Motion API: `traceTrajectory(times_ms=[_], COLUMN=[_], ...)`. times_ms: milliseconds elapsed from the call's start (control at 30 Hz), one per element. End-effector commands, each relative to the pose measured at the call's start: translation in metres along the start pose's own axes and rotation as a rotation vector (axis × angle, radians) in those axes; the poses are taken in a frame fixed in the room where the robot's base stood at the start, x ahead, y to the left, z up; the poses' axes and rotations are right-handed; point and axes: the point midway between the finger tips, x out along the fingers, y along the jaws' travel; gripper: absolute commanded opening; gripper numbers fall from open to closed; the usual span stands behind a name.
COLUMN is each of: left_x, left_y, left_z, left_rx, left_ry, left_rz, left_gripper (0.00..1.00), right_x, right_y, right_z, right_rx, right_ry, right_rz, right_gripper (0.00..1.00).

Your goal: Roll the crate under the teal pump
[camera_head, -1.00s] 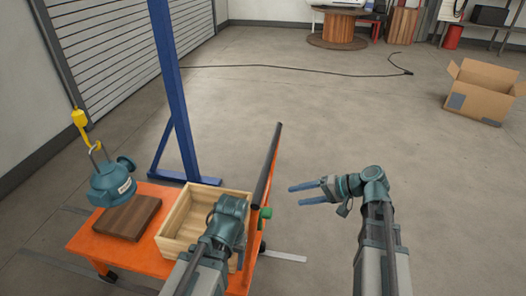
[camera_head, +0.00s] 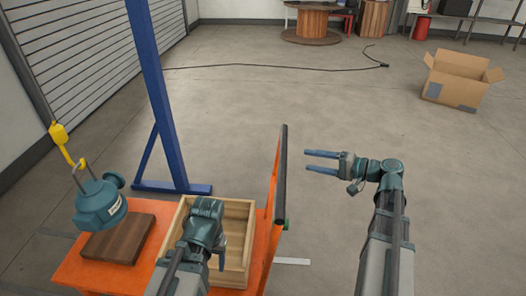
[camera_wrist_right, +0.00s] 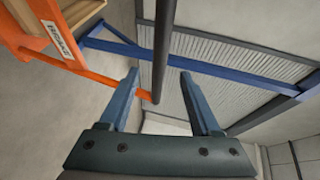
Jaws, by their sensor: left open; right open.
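The teal pump (camera_head: 101,204) hangs from a yellow hook at the left in the head view, over a dark wooden block. The open pale wooden crate (camera_head: 238,222) stands on the orange cart (camera_head: 75,270), to the right of the block and not under the pump. My left gripper (camera_head: 221,262) is over the crate, its fingers mostly hidden by its wrist; it is open. My right gripper (camera_head: 308,161) is open and empty, to the right of the cart's dark push bar (camera_head: 283,180). In the right wrist view the bar (camera_wrist_right: 163,45) lies beyond and between its fingers.
The dark block (camera_head: 118,239) sits beside the crate on the cart. A blue post (camera_head: 150,80) with a floor foot stands behind the cart. A cardboard box (camera_head: 455,85) and a cable lie farther off. Floor right of the cart is clear.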

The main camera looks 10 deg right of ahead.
Motion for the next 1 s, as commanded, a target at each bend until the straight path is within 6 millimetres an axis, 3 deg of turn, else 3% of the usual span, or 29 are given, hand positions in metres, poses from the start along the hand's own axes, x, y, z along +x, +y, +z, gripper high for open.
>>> traceTrajectory(times_ms=[267, 700, 1000], left_x=[0.002, 0.018, 0.024], left_y=[0.000, 0.002, 0.002], left_z=[0.000, -0.001, -0.001], left_rx=[0.000, 0.000, 0.001], left_ry=[0.000, 0.000, 0.000], left_rz=[0.000, 0.000, 0.000], left_gripper=[0.64, 0.64, 0.64], right_x=[0.008, 0.092, 0.130], right_y=[0.001, 0.002, 0.001], right_z=[0.000, 0.000, -0.001], right_rx=[0.000, 0.000, 0.000], right_ry=[-0.001, -0.004, 0.000], right_rz=[-0.001, 0.000, 0.000], right_gripper=[0.64, 0.64, 0.64])
